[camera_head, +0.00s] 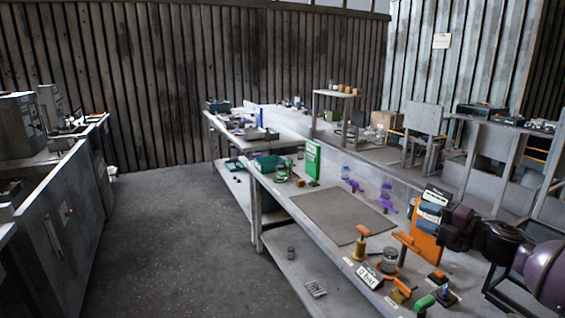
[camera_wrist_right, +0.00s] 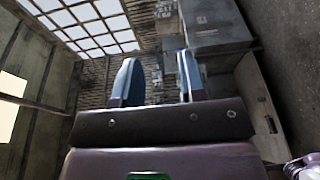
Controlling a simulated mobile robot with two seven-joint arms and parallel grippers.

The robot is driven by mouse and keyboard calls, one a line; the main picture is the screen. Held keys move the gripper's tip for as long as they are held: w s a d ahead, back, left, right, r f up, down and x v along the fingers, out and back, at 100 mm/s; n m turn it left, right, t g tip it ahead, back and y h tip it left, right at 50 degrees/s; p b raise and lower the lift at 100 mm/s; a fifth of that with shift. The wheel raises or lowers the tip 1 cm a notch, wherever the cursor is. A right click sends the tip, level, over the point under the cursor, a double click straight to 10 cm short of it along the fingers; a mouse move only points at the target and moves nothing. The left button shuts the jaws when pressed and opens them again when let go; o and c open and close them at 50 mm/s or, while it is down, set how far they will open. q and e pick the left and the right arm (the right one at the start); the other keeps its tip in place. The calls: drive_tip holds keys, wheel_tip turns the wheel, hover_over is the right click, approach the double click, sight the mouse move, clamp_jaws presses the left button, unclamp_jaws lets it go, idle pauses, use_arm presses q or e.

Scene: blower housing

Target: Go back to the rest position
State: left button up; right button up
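My right gripper (camera_head: 428,211) is above the right part of the long workbench (camera_head: 276,198), in front of an orange stand or box (camera_head: 427,247). Its arm comes in from the right edge. In the right wrist view the two blue-grey fingers of the gripper (camera_wrist_right: 158,82) stand apart with nothing between them. That view looks past the fingers to grey cabinets (camera_wrist_right: 215,30), a ribbed wall and roof windows. My left gripper does not show in either view.
On the bench are a grey mat (camera_head: 342,216), a green panel (camera_head: 313,160), a yellow-orange tool (camera_head: 360,243), a round grey part (camera_head: 389,258) and purple-based bottles (camera_head: 387,190). The floor (camera_head: 180,225) between is clear.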

drive_tip(key=s+a+f+m+h+b, duration=0.1)
drive_tip(key=s+a+f+m+h, duration=0.15)
drive_tip(key=s+f+m, duration=0.35)
drive_tip(key=s+a+f+m+t+h+b, duration=0.1)
drive_tip(key=s+a+f+m+h, duration=0.2)
drive_tip(key=f, duration=0.6)
drive_tip(key=s+a+f+m+h+b, duration=0.1)
drive_tip(key=s+a+f+m, duration=0.2)
drive_tip(key=f+m, duration=0.35)
use_arm(q)
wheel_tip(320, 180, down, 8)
drive_tip(key=b, duration=0.4)
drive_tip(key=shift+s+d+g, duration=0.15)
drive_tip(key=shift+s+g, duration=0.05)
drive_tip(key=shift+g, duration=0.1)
use_arm(e)
drive_tip(key=s+f+m+g+h, duration=0.2)
drive_tip(key=s+f+m, duration=0.2)
drive_tip(key=s+f, duration=0.5)
drive_tip(key=s+a+f+m+g+h, duration=0.1)
drive_tip(key=s+f+m, duration=0.4)
drive_tip(key=s+f, duration=0.5)
drive_tip(key=s+h, duration=0.1)
drive_tip(key=s, duration=0.3)
drive_tip(key=shift+s+g, duration=0.2)
drive_tip(key=shift+g, duration=0.2)
drive_tip(key=shift+a, duration=0.1)
